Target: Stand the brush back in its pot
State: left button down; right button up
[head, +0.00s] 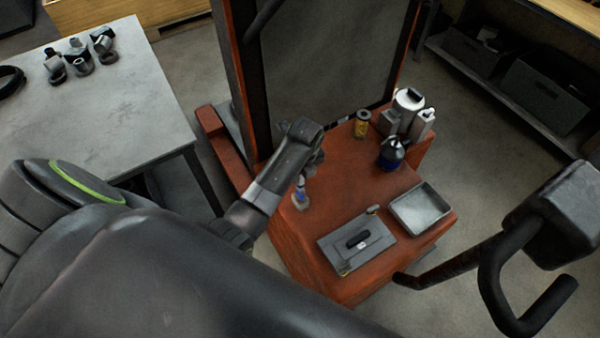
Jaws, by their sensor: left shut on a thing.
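My left gripper (316,160) is over the left part of an orange machine top (340,185), seen mostly from behind. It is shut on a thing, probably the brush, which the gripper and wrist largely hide. Just below it, a small pale and blue item (300,196) stands on the orange top; I cannot tell whether it touches the held thing. A small yellow pot-like can (362,124) with a dark top stands farther back, to the right of the gripper. Which of these is the brush's pot is not clear. My right gripper is not in view.
A dark blue bottle (391,153) and white and grey containers (408,108) stand at the back right. A metal tray (420,208) and a grey flat box (357,243) with a black handle lie in front. A black bar handle (525,290) is at right. A grey table (95,110) is at left.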

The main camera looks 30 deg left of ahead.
aim_at(300, 186)
pick_arm(q)
jog(key=shift+f, duration=0.15)
